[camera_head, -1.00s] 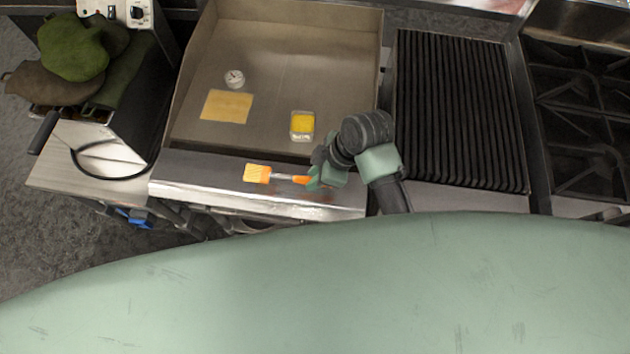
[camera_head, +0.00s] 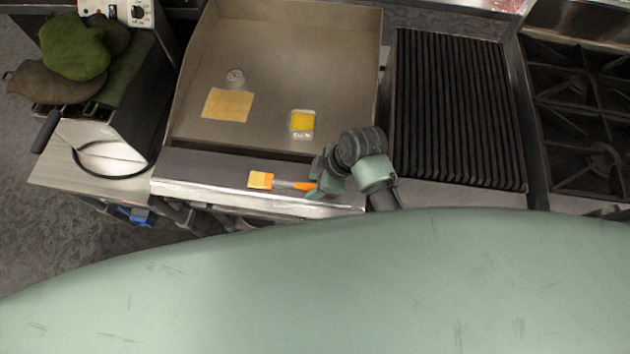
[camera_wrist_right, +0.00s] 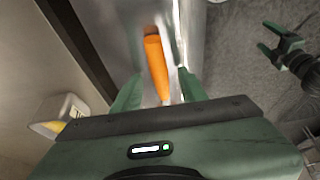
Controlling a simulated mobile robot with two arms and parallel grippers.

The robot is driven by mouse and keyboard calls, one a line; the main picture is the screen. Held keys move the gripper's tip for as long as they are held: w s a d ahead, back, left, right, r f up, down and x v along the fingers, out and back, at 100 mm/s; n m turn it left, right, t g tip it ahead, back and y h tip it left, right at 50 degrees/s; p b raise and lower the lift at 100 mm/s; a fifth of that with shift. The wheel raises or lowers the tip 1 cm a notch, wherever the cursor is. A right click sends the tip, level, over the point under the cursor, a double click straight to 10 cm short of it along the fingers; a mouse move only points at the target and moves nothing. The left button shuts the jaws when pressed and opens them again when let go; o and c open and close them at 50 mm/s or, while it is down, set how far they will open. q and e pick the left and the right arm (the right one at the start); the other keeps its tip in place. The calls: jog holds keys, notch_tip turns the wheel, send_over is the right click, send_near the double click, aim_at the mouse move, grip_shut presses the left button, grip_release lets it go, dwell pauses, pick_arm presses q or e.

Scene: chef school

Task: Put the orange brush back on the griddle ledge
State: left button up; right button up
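The orange brush (camera_head: 261,180) appears to lie on the metal ledge (camera_head: 200,170) along the griddle's front edge. Its bristle end points left and its orange handle right. My right gripper (camera_head: 316,184) is at the handle end. In the right wrist view, the handle (camera_wrist_right: 157,65) lies between the two spread fingers (camera_wrist_right: 158,84), with gaps on both sides. My left gripper (camera_wrist_right: 268,40) shows only at the upper right of the right wrist view, with its fingers apart and empty, over the floor. The griddle (camera_head: 290,60) lies behind the ledge.
A ribbed grill (camera_head: 458,110) stands to the right. Green mitts (camera_head: 72,48) lie at left.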

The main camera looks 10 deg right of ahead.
jog(key=b+v, duration=0.2)
jog(key=v, duration=1)
jog(key=shift+s, duration=0.1)
dwell(0.4)
